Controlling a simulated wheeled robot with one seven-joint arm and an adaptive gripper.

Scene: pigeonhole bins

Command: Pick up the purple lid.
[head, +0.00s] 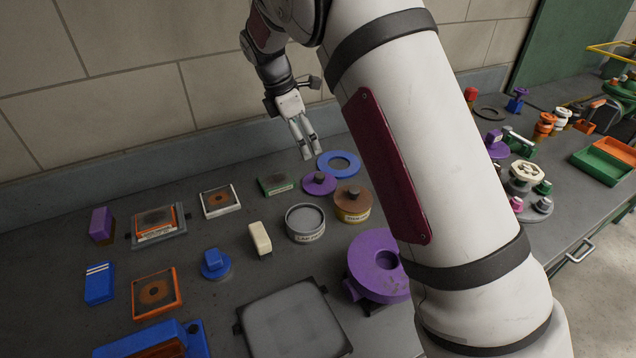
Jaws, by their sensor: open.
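A round purple lid (311,188) with a small dark knob lies on the grey bench, near the middle of the head view. My gripper (308,154) points down just above and behind it in the picture. Its fingers look close together but are open, with nothing seen between them. The gripper appears apart from the lid, though the exact height is hard to judge.
A blue ring (326,163) lies right behind the lid. A brown-topped yellow tin (352,202), a grey tin (305,223) and a green box (275,185) stand close around it. A large purple round part (370,250) is partly hidden by my arm. A tiled wall (130,95) closes the back.

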